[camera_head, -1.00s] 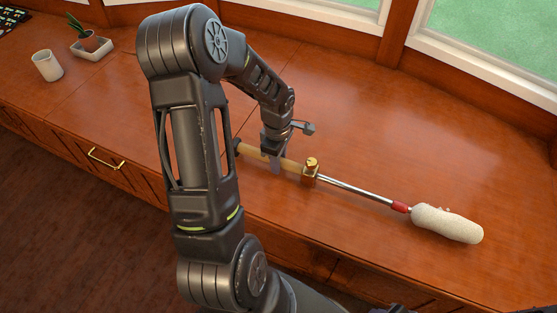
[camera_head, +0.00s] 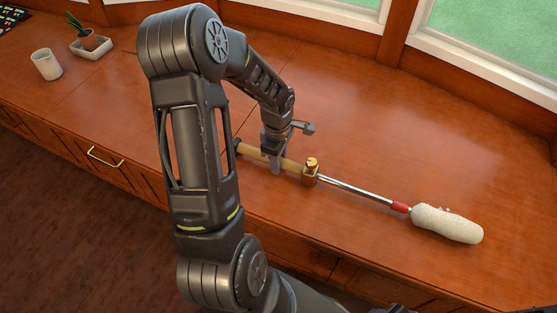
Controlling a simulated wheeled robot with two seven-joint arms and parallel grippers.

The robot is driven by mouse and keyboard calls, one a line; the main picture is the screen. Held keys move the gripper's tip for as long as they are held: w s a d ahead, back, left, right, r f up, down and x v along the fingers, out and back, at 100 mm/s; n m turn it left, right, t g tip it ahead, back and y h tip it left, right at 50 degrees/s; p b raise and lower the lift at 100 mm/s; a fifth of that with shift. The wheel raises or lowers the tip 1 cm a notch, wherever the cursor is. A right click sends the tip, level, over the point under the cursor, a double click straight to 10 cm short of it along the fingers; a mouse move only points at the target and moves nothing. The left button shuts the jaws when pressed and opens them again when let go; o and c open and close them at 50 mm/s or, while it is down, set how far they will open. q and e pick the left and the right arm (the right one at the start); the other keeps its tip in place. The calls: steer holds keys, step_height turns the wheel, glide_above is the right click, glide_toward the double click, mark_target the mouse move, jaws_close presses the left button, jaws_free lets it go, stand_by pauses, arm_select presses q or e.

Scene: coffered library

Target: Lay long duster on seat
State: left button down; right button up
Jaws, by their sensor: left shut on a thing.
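The long duster (camera_head: 355,189) has a tan handle, a brass collar, a metal rod, a red ferrule and a fluffy cream head (camera_head: 447,224). It lies along the wooden window seat (camera_head: 340,110), with its head toward the right. My left gripper (camera_head: 275,165) points down and is shut on the tan handle, left of the brass collar. My left arm hides part of the seat and the front edge near the handle's end. Whether the duster touches the seat along its whole length I cannot tell. My right gripper is out of view.
A white cup (camera_head: 47,65) and a small potted plant (camera_head: 88,42) in a white dish stand on the seat at the far left. Windows with white sills (camera_head: 490,75) border the back. Drawers with a brass handle (camera_head: 105,158) front the seat. The seat's back right is clear.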

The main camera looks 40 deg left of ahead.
arm_select(q)
steer(key=shift+f, duration=0.25)
steer(key=c, duration=1)
jaws_free()
steer(key=shift+c, duration=0.2)
steer(key=shift+f, duration=0.1)
step_height(320, 180, up, 8)
steer(key=shift+p, duration=0.5)
